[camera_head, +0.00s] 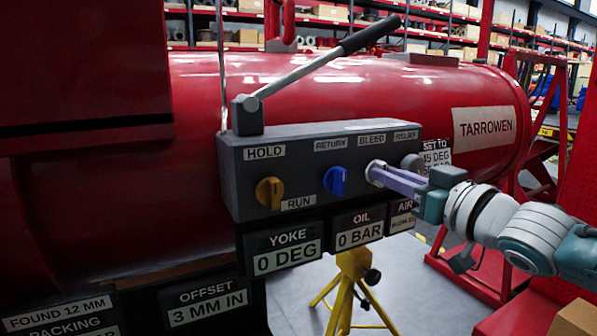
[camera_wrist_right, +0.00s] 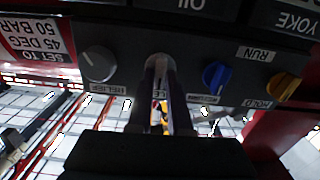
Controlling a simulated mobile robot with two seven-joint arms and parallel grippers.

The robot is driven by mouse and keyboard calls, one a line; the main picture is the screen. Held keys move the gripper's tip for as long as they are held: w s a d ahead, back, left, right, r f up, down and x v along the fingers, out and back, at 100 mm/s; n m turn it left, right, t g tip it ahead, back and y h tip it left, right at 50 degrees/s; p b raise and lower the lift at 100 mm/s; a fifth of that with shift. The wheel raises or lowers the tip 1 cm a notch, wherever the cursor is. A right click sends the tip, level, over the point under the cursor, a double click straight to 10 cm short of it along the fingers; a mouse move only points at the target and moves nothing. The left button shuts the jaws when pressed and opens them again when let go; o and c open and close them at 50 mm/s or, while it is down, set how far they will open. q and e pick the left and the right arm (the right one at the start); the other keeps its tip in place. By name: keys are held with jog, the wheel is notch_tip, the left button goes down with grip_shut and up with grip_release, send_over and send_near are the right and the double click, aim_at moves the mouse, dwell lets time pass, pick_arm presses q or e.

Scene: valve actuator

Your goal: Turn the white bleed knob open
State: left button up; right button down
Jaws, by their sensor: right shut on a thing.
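The white bleed knob (camera_head: 372,168) sits on the front of the dark control box (camera_head: 232,185), below the BLEED label, and is partly hidden by my fingers. My right gripper (camera_head: 382,174) reaches in from the right, its purple fingers shut around the knob. In the right wrist view, which is upside down, the knob (camera_wrist_right: 158,60) shows between the tips of the two fingers (camera_wrist_right: 160,75). The knob's pointer is hidden, so I cannot tell its angle. My left gripper is in neither view.
A blue knob (camera_head: 335,181) and a yellow knob (camera_head: 269,193) sit left of the bleed knob. A grey relief knob (camera_head: 411,162) is close on its right. A long lever (camera_head: 320,62) rises above the box. Display plates (camera_head: 281,251) hang below.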

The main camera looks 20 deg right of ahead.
jog(key=shift+a+f+n+b, duration=0.1)
jog(key=shift+n+b, duration=0.15)
jog(key=shift+n, duration=3.9)
jog(key=shift+a+f+n+b, duration=0.1)
jog(key=shift+n+b, duration=0.15)
jog(key=shift+n, duration=3.9)
jog(key=c, duration=0.8)
grip_release()
jog(key=shift+c, duration=0.2)
jog(key=shift+s, duration=0.1)
